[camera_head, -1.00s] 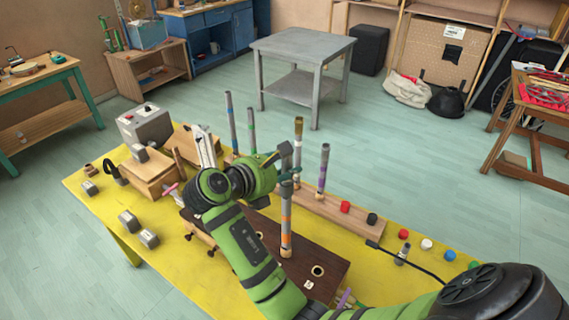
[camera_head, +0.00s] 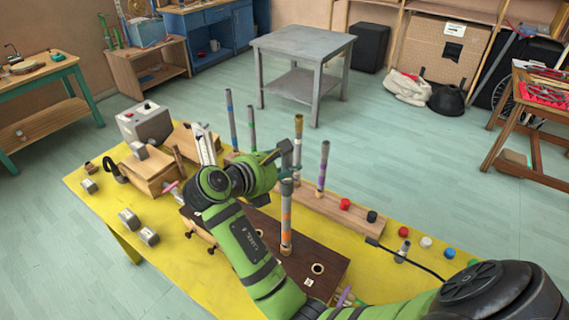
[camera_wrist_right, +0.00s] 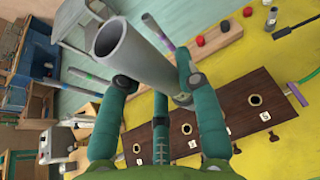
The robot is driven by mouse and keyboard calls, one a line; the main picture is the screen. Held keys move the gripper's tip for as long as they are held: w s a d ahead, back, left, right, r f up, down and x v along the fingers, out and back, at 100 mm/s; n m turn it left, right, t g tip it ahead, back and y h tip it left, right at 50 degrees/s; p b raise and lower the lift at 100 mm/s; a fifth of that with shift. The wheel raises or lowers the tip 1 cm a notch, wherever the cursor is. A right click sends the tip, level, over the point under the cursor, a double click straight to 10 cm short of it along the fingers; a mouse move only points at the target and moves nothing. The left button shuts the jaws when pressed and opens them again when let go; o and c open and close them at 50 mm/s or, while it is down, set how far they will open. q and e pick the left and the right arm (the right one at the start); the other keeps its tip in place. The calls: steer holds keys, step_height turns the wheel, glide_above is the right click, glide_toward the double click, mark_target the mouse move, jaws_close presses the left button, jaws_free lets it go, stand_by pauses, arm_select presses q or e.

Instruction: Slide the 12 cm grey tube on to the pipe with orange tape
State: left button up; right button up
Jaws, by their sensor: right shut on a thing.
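My right gripper (camera_head: 283,170) is shut on the grey tube (camera_head: 287,157), which it holds upright over the dark brown board. The pipe with orange tape (camera_head: 286,213) stands upright in that board, directly below the tube. Tube and pipe look roughly in line, but the fingers hide the join, so I cannot tell whether the tube is around the pipe's top. In the right wrist view, the tube (camera_wrist_right: 138,60) shows its open end towards the camera, between the teal fingers (camera_wrist_right: 158,82). My left gripper is not in view.
Coloured caps lie at the right, including a red one (camera_head: 405,231). Grey blocks and a wooden box (camera_head: 150,172) occupy the yellow table's left.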

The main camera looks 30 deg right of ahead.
steer(key=shift+f, duration=1.6)
steer(key=o, duration=1.2)
steer(key=shift+r, duration=0.35)
step_height(320, 180, up, 9)
steer(key=shift+r, duration=0.1)
steer(key=shift+a, duration=0.1)
